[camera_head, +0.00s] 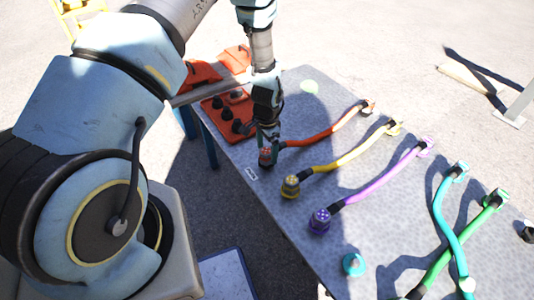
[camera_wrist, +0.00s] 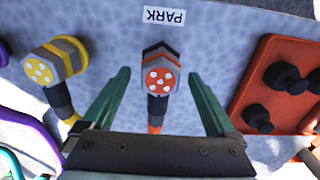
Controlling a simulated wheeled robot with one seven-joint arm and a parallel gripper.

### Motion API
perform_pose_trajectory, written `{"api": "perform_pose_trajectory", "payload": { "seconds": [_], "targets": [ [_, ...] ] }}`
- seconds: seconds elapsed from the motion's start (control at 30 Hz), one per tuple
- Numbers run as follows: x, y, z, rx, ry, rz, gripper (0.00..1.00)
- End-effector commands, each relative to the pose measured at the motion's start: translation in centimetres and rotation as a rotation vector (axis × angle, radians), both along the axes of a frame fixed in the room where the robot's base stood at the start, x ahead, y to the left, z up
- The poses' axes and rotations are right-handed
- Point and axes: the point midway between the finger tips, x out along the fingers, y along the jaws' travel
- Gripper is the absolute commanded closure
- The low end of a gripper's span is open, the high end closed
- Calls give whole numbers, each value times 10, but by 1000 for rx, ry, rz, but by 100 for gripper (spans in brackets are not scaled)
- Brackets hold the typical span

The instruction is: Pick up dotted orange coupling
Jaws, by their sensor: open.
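The dotted orange coupling (camera_wrist: 160,78) has a dark body and an orange face with several white dots. It lies on the table at the near end of an orange cable (camera_head: 325,132), close to the PARK label. In the head view the coupling (camera_head: 266,157) is under my gripper and partly hidden. My gripper (camera_wrist: 160,82) is open, with one green finger on each side of the coupling. It appears not to touch it.
A yellow coupling (camera_wrist: 50,65) lies left of my gripper in the wrist view. An orange panel with black knobs (camera_wrist: 280,85) is at the right. The purple coupling (camera_head: 320,220) and a teal cable (camera_head: 447,215) lie farther along the grey table (camera_head: 300,185). A PARK label (camera_wrist: 164,16) is beyond.

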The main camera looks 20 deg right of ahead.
Motion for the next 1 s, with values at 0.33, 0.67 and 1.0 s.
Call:
{"api": "perform_pose_trajectory", "payload": {
  "seconds": [0.33,0.67,1.0],
  "targets": [
    [0,0,-7,0,-1,0,10],
    [0,0,-7,0,0,1,47],
    [0,0,-7,0,0,1,85]
  ]
}}
